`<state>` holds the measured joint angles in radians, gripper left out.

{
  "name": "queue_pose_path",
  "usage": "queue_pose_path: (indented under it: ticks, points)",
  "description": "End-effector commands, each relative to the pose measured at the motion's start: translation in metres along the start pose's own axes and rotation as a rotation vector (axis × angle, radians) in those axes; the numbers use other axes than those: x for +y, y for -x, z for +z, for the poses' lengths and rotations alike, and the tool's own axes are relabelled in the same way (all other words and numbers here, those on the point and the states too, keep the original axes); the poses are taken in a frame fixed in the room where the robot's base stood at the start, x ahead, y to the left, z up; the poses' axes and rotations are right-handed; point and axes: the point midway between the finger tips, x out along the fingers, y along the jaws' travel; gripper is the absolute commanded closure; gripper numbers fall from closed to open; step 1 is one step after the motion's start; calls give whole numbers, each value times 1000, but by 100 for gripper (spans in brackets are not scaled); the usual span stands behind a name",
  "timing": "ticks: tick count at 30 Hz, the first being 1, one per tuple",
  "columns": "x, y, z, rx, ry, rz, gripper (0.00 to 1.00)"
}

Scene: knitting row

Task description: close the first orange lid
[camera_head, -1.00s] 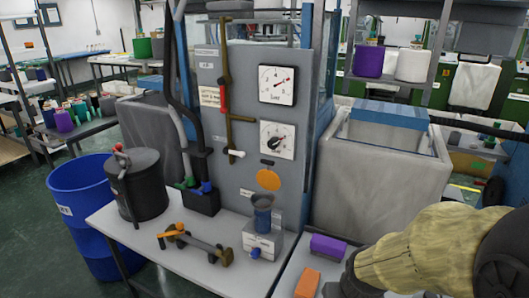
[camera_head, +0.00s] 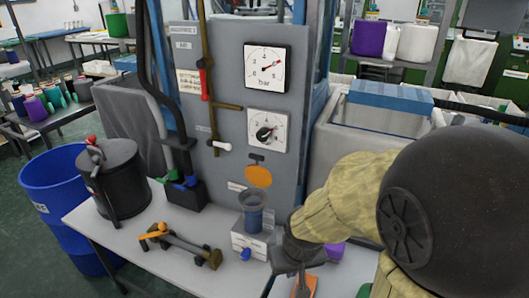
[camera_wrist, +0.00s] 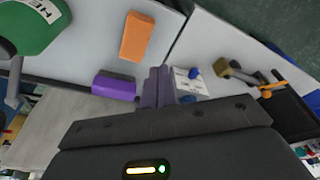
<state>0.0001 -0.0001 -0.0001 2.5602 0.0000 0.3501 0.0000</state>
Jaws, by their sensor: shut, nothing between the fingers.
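An orange disc (camera_head: 258,176), which looks like the orange lid, is on the grey upright panel (camera_head: 228,140) below the two dials, under a small dark fitting. It looks flat against the panel; I cannot tell whether it is open or closed. My gripper is at the end of my arm at the lower right in the head view, right of the blue-grey cup (camera_head: 251,215), apart from the disc and lower than it. In the wrist view my gripper (camera_wrist: 158,86) is shut and empty. The disc is not visible there.
A white box (camera_head: 254,243) with a blue knob stands under the cup. A brass valve with an orange handle (camera_head: 155,232), a black pot (camera_head: 115,180), an orange block (camera_wrist: 137,36) and a purple block (camera_wrist: 114,86) are nearby. A green container (camera_wrist: 38,25) shows in the wrist view.

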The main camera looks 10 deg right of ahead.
Motion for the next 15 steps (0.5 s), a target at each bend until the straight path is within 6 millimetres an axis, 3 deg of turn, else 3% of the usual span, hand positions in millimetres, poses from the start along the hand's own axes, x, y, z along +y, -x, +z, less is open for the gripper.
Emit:
queue_pose_path:
  ticks: [8, 15]
  points:
    - [2, 4, -14, -73, -39, -29, 100]
    - [1, 8, -61, -273, -157, -233, 100]
